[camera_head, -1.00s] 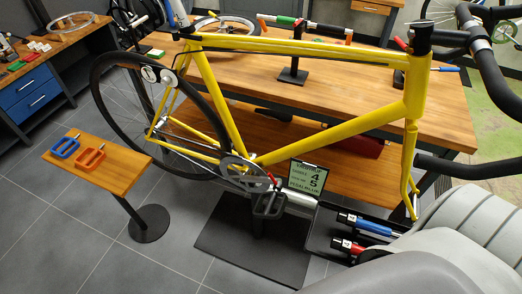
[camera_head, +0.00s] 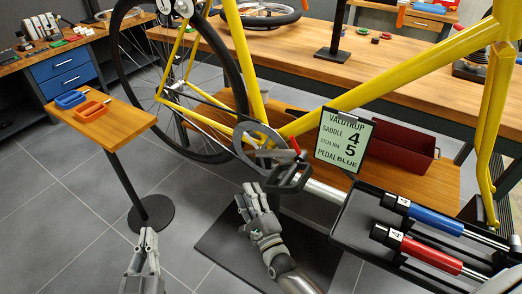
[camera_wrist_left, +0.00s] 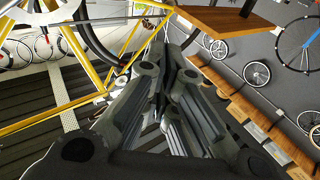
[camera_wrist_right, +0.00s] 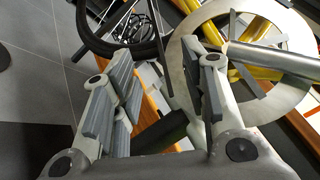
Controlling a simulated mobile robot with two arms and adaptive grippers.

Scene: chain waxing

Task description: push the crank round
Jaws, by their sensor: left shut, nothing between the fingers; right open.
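The crank shows in the head view as a chainring (camera_head: 242,135) low on the yellow bicycle frame (camera_head: 365,85), with a short dark arm and a red piece (camera_head: 295,146) beside it. A dark looped part, perhaps the pedal (camera_head: 290,178), hangs just below. My right gripper (camera_head: 247,190) is open and empty, just below and left of that looped part, apparently apart from it. The right wrist view shows a large pale disc (camera_wrist_right: 200,50) and a grey bar (camera_wrist_right: 275,60) beyond the open fingers. My left gripper (camera_head: 149,235) is shut and empty, lower left over the floor.
A small wooden stand (camera_head: 115,122) with blue and orange trays is at left. A sign (camera_head: 343,140) reading "PEDAL BLUE" stands right of the crank. A black tray (camera_head: 350,225) holds blue and red tools at right. The workbench (camera_head: 400,75) is behind.

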